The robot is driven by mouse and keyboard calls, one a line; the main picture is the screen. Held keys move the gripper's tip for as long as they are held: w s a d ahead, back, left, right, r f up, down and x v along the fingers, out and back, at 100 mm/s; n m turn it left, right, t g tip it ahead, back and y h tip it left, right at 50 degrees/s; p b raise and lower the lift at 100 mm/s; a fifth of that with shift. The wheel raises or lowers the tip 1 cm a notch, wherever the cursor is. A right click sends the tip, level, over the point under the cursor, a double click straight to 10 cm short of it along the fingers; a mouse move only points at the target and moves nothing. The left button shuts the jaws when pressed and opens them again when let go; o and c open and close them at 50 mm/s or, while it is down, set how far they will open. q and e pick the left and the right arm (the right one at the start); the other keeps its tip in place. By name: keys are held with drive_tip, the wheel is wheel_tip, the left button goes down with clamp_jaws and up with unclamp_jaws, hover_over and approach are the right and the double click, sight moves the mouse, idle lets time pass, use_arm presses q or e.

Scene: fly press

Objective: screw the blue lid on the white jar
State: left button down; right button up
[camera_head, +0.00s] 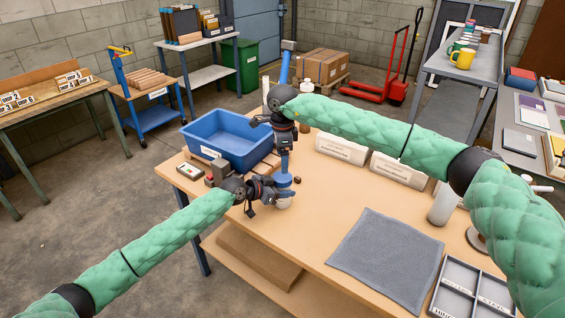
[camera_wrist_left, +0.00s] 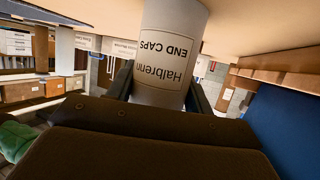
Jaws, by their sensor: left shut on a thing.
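The white jar (camera_head: 284,203) stands near the far left part of the wooden table. My left gripper (camera_head: 277,194) is shut on the jar from the left. In the left wrist view the jar (camera_wrist_left: 170,55) shows its "Halbrenn END CAPS" label between the two fingers (camera_wrist_left: 160,92). The blue lid (camera_head: 284,181) is at the top of the jar; I cannot tell whether it is seated. My right gripper (camera_head: 284,168) points straight down just above the lid. Its fingertips are too small to tell whether they hold the lid.
A blue bin (camera_head: 222,142) stands behind the grippers. Two pale labelled blocks (camera_head: 342,148) (camera_head: 398,168) lie at the back of the table. A grey mat (camera_head: 385,258) lies at the front right, beside a compartment tray (camera_head: 452,287). The table between jar and mat is clear.

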sight(282, 176)
drive_tip(key=shift+r, duration=0.2)
drive_tip(key=shift+f, duration=0.1)
drive_tip(key=shift+f, duration=3.95)
drive_tip(key=c, duration=1.1)
